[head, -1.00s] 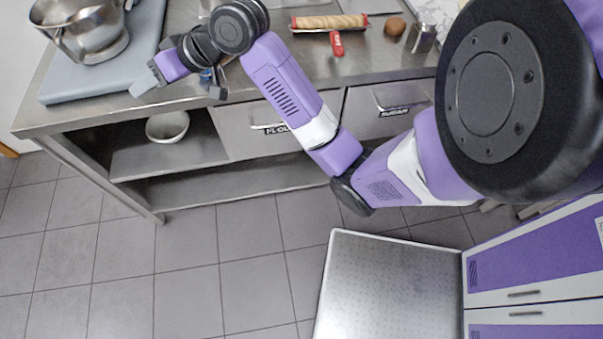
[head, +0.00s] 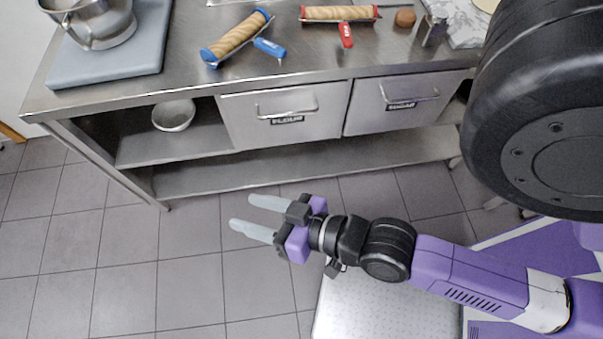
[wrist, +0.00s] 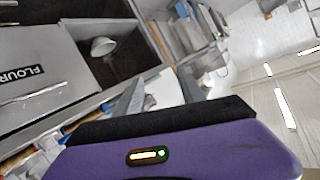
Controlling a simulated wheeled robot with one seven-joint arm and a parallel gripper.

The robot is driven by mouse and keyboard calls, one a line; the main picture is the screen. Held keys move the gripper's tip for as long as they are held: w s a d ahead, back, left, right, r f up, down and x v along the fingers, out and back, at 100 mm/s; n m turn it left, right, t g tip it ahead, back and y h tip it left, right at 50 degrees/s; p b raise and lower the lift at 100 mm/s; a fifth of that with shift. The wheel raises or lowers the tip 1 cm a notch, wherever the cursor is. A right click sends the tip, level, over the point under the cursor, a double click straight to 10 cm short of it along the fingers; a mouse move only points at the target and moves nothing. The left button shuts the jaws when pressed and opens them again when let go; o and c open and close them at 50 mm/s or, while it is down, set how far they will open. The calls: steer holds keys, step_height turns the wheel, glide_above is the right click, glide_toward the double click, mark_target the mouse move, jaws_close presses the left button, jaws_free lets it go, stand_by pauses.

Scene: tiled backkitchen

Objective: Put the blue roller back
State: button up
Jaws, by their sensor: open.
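The blue roller (head: 236,39) lies on the steel counter, with blue end caps, a wood-coloured ribbed barrel and a blue handle pointing to the lower right. It lies at a slant, one end toward the counter's front edge. My gripper (head: 253,217) is open and empty, out in front of the counter and below the roller in the head view, well apart from it. A similar red roller (head: 340,14) with a red handle lies to the right of the blue one. In the wrist view, my open fingers show near the middle.
The steel counter (head: 187,66) has a blue-grey board (head: 118,62) with a metal bowl (head: 97,22) at left. A brown ball (head: 405,17) and a shaker (head: 431,32) are at right. Below are flour (head: 287,112) and sugar (head: 400,100) drawers and a shelf bowl (head: 173,115). The tiled floor is clear.

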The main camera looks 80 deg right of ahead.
steer(key=s+r+n+y, duration=0.1)
steer(key=s+r+n, duration=0.3)
steer(key=s, duration=0.5)
steer(key=shift+s+d+r+n+t+y, duration=0.25)
steer(key=shift+d+n+t+y, duration=0.15)
steer(key=shift+n, duration=0.1)
stand_by(0.4)
